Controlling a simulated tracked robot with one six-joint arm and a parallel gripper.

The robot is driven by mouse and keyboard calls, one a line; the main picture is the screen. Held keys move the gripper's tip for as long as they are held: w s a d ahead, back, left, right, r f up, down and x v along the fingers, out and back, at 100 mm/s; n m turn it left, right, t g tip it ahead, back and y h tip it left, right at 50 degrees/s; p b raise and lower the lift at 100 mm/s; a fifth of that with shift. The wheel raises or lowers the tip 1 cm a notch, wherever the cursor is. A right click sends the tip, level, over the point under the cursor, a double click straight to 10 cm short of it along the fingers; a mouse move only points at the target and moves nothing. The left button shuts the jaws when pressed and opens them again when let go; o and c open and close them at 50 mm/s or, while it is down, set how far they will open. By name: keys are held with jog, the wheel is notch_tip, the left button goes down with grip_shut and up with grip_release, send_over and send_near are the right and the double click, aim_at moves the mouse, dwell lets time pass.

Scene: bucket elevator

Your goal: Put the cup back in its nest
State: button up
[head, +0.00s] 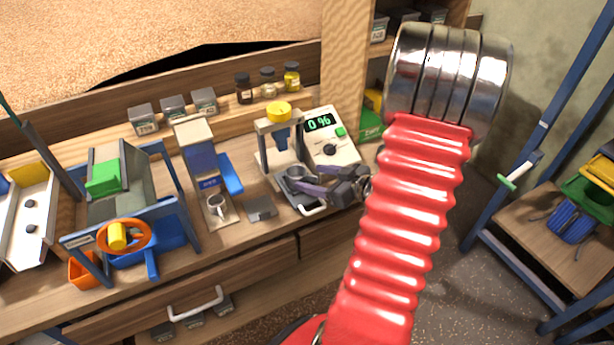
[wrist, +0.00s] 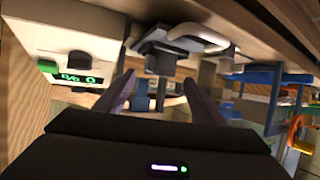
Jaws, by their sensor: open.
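A small grey metal cup (head: 218,206) stands under the blue-fronted dispenser (head: 203,165) in the head view. My gripper (head: 297,181) is well to the right of it, low in front of the yellow-knobbed press (head: 279,135). Its two purple fingers are apart, also in the wrist view (wrist: 160,82). A dark round dish-like part (head: 298,172) of the press lies by the fingertips; I cannot tell whether they touch it. In the wrist view a dark post shows between the fingers. I cannot make out which recess is the nest.
A white console (head: 331,137) reading 0 % stands right of the press. A white handle (head: 314,210) is at the press front. A grey block (head: 261,208) lies between dispenser and press. The blue-framed hopper (head: 124,210) is further left.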

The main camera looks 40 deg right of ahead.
jog(key=v, duration=0.6)
dwell(0.7)
notch_tip(320, 180, up, 8)
jog(key=g+h, duration=0.2)
jog(key=h, duration=0.3)
send_over(312, 176)
jog(key=a+r+m+g+h, duration=0.2)
jog(key=a+r, duration=0.4)
jog(key=a, duration=0.1)
jog(key=s+a+g+y, duration=0.1)
jog(key=s+a, duration=0.3)
jog(key=a, duration=0.4)
jog(key=s+a+g+y, duration=0.1)
jog(key=s+a, duration=0.3)
jog(key=a, duration=0.5)
jog(key=s+a+r+g+y, duration=0.1)
jog(key=s+a+y, duration=0.2)
jog(key=a, duration=0.6)
jog(key=shift+s+a+n+g+y, duration=0.3)
jog(key=shift+s+n+g, duration=0.1)
jog(key=shift+s, duration=0.7)
jog(key=shift+d+r, duration=0.1)
jog(key=shift+d, duration=0.1)
